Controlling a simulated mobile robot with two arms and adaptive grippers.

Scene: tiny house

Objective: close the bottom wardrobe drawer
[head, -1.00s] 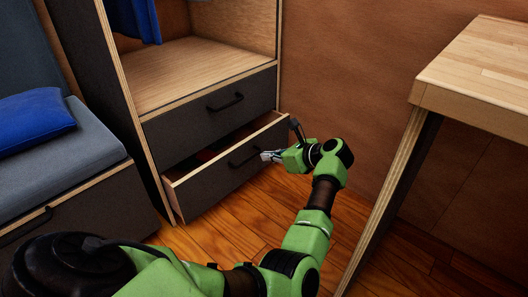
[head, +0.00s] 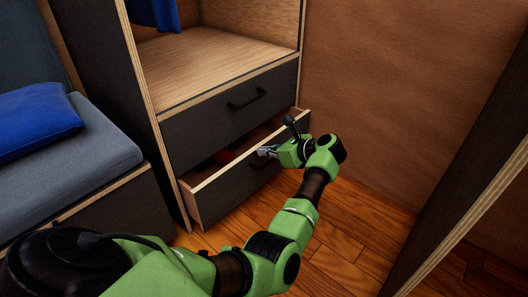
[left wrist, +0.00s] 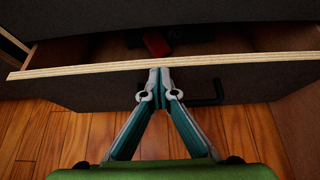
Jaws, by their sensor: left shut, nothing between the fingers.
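The bottom wardrobe drawer (head: 228,190) has a dark front with a pale plywood top edge and stands partly open. A red item (head: 223,157) shows inside it, and also in the left wrist view (left wrist: 156,42). My left gripper (head: 264,152) is shut and empty at the drawer front, near its top edge. In the left wrist view, the closed fingertips (left wrist: 160,72) are at the plywood edge of the drawer (left wrist: 90,68), beside the dark handle (left wrist: 212,94). Whether they touch the front is unclear. My right gripper is not in view.
The upper drawer (head: 235,103) is shut, with a dark handle. A grey bench with a blue cushion (head: 35,122) stands at left. A dark panel with a plywood edge (head: 465,215) stands at right. Wooden floor (head: 345,225) lies open between.

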